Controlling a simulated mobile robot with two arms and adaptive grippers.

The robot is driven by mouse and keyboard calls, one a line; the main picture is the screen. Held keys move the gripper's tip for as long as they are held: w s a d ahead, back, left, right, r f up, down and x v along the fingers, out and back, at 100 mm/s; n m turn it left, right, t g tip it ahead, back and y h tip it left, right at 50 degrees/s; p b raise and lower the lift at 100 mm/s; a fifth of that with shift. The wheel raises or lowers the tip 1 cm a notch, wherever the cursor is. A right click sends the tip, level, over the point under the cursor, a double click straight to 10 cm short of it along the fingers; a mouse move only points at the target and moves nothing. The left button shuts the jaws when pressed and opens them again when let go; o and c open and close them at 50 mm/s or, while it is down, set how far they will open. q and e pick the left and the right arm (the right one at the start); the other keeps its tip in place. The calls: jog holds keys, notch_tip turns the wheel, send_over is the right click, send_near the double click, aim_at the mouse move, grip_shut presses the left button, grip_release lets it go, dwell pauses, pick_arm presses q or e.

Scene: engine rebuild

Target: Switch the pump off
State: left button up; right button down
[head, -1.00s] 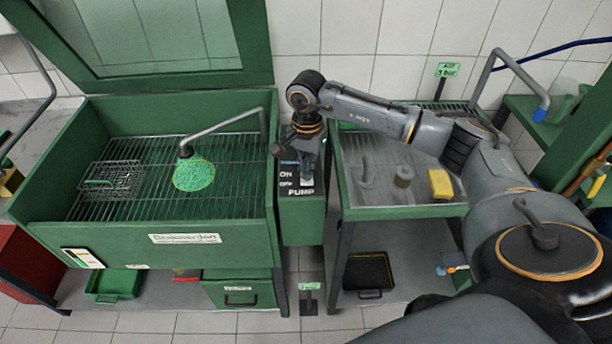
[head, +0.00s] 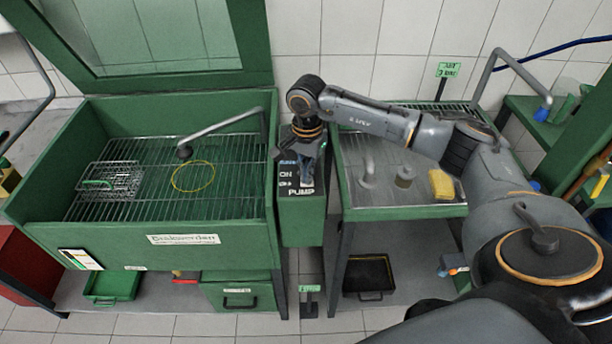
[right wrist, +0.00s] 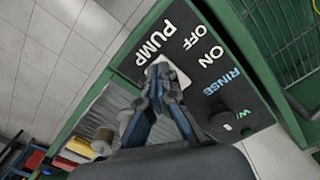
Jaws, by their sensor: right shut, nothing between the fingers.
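The pump panel is a dark face on a narrow green box (head: 301,222) between the wash basin and the side table, lettered PUMP, ON and OFF. In the right wrist view its pale switch (right wrist: 179,72) sits beside the OFF lettering, partly covered by my fingertips. My right gripper (head: 307,181) is shut and empty at the switch. In the right wrist view its fingertips (right wrist: 163,72) are at the switch; I cannot tell if they press on it. The spout (head: 184,152) over the basin grid shows no flow. My left gripper is out of view.
The green basin (head: 210,235) holds a wire basket (head: 108,178) and a yellow ring (head: 193,176) on its grid. The side table carries a yellow sponge (head: 441,184) and a grey cylindrical part (head: 404,176). A bent pipe with a blue tip (head: 543,110) stands at right.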

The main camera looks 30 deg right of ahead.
jog(key=shift+r+p, duration=1.8)
jog(key=shift+r, duration=1.65)
